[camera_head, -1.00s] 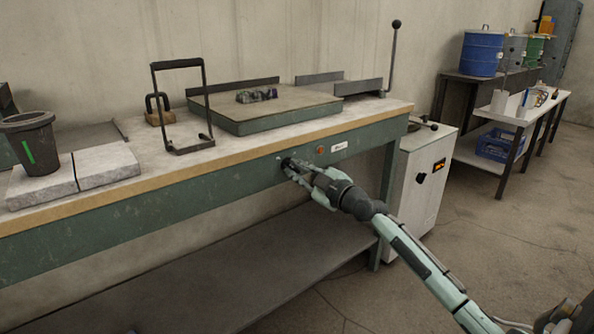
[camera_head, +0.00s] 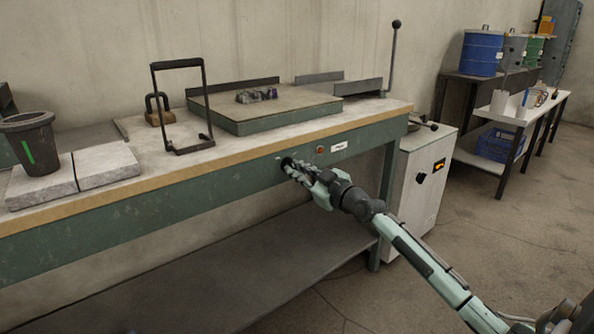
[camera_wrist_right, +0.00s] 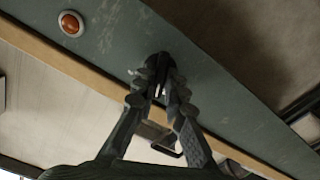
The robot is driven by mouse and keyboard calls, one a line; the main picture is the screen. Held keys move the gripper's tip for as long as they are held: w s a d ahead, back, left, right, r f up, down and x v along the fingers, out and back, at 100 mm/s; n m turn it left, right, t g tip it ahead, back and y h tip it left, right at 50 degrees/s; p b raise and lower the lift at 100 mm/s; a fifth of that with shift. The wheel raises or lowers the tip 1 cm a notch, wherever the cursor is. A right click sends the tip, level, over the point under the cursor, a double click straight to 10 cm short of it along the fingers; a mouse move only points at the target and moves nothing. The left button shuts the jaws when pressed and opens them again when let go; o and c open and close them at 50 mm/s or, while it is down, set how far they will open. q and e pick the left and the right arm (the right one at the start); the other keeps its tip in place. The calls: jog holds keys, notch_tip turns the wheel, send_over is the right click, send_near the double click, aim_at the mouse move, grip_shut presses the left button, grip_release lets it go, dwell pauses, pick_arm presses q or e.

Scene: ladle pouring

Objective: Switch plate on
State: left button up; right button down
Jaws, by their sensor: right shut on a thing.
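A dark round knob (camera_head: 287,163) sits on the green front panel of the workbench. My right gripper (camera_wrist_right: 163,88) is shut on the knob, and its fingers hide much of it; in the head view the gripper (camera_head: 293,167) reaches it from the lower right. In the wrist view the knob (camera_wrist_right: 161,64) shows between the fingertips with a pale mark. A round orange-red lamp (camera_head: 320,149) sits right of the knob, and shows large in the wrist view (camera_wrist_right: 71,23). The square plate (camera_head: 262,103) lies on the bench above, with small dark metallic pieces on it. My left gripper is out of view.
A white label (camera_head: 339,146) is right of the lamp. A black frame (camera_head: 180,107), a padlock-like weight (camera_head: 158,110) and a dark bucket (camera_head: 33,142) stand on the bench. A white cabinet (camera_head: 419,180) stands by its right end. A lower shelf (camera_head: 230,270) runs underneath.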

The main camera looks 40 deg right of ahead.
jog(key=m+p, duration=0.1)
jog(key=m, duration=1)
jog(key=shift+m+p, duration=0.3)
jog(key=shift+p, duration=0.05)
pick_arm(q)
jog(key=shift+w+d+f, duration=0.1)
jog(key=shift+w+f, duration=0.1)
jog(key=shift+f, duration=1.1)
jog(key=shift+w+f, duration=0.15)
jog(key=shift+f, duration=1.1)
pick_arm(e)
jog(key=shift+m, duration=1)
jog(key=c, duration=1.6)
grip_release()
